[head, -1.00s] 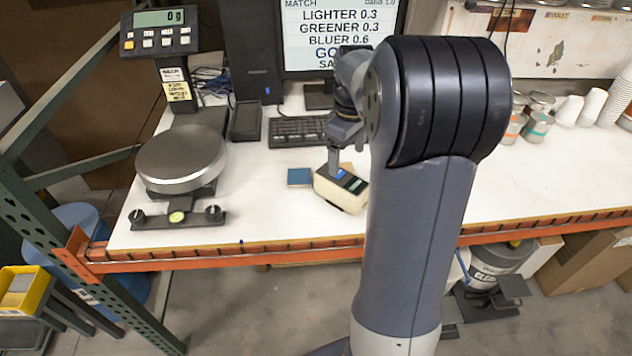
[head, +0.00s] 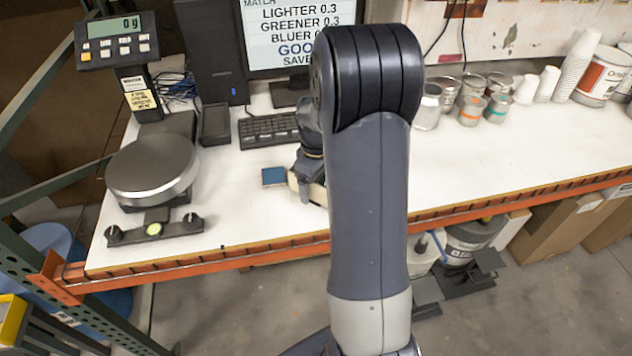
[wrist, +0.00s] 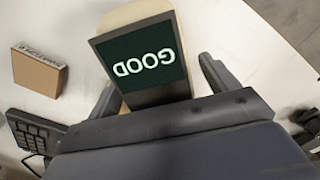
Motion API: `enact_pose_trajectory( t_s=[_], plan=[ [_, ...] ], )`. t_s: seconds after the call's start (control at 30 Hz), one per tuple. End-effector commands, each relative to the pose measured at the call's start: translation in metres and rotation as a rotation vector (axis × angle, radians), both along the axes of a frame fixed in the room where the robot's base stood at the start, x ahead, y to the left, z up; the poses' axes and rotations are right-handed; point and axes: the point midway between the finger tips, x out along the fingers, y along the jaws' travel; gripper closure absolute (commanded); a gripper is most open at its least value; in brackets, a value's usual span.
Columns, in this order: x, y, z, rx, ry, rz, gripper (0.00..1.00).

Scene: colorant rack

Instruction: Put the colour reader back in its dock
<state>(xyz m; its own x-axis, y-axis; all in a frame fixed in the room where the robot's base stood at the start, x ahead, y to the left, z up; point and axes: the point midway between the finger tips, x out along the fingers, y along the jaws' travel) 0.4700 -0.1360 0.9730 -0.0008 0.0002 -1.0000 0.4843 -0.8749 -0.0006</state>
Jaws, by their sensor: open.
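The colour reader (wrist: 140,55) is a cream, block-shaped device with a dark screen reading "GOOD", upside down in the wrist view. In the head view only a cream part of it (head: 318,193) shows on the white bench, the rest hidden by my arm. My gripper (wrist: 160,76) is open, with one finger on each side of the reader's screen end; I cannot tell whether either finger touches it. In the head view the gripper (head: 306,186) is partly hidden behind my arm. A black tray-like holder (head: 215,125) left of the keyboard may be the dock, but I cannot tell.
A small blue-topped block (head: 274,177) lies just left of the reader. A keyboard (head: 268,131) and monitor (head: 290,40) stand behind. A round scale (head: 153,168) is at left. Cans (head: 470,108) and cups (head: 548,82) stand back right. The right front bench is clear.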

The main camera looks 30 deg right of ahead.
Motion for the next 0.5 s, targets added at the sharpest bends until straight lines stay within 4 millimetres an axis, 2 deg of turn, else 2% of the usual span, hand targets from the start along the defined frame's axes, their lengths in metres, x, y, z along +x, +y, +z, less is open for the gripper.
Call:
enact_pose_trajectory(
  t_s=[0.27, 0.5],
  plan=[
    [0.0, -0.0001, -0.0033, -0.001, 0.0, 0.0, 0.19],
    [0.0, -0.0001, -0.003, 0.0, 0.0, 0.0, 0.39]
  ],
)
